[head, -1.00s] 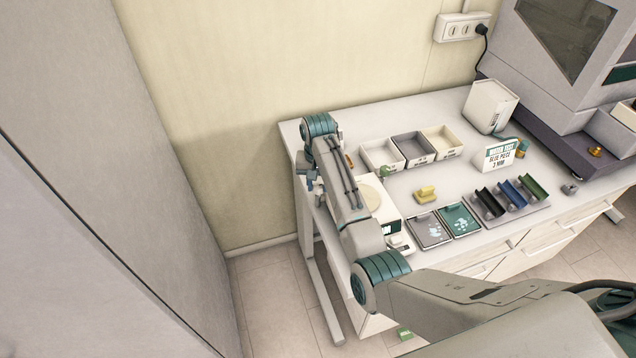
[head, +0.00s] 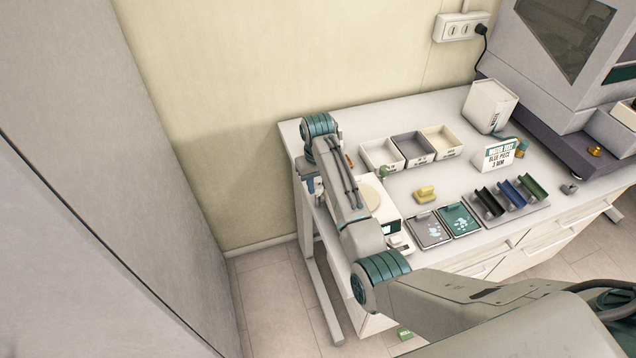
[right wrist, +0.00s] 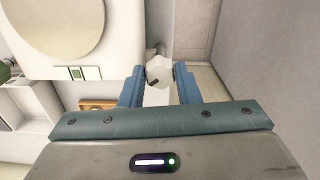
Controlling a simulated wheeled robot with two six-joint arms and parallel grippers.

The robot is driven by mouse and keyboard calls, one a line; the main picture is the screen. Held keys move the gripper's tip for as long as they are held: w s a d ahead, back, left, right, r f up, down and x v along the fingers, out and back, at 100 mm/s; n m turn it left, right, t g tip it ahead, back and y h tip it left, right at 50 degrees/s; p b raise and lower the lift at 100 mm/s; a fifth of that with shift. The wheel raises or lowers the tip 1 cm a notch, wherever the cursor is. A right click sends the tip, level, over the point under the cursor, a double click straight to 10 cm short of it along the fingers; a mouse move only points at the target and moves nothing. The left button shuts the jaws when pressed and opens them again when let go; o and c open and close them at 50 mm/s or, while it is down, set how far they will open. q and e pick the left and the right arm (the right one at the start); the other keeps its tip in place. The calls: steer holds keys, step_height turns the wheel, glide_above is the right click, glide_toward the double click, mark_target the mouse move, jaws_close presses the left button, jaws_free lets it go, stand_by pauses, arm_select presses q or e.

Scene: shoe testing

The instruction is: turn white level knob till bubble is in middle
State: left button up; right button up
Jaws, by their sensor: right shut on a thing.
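The white knob (right wrist: 158,70) shows in the right wrist view at the edge of the white scale (right wrist: 112,22), with a small dark mark on it. My right gripper (right wrist: 159,74) has its blue fingers shut on the knob, one on each side. In the head view my right gripper (head: 311,186) is at the table's left edge, partly hidden by my arm, and the knob is hidden there. The scale (head: 392,213) with its round pan (head: 371,196) stands beside my forearm. I cannot make out the bubble in either view. My left gripper is not in view.
White and grey bins (head: 413,149) stand behind the scale. A yellow piece (head: 426,194), two flat trays (head: 430,232) and a rack of coloured holders (head: 511,195) lie to the right. A sign (head: 500,155) stands farther back. Floor is free left of the table.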

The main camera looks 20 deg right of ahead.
stand_by(0.3)
steer(key=o, duration=1)
steer(key=shift+c, duration=0.2)
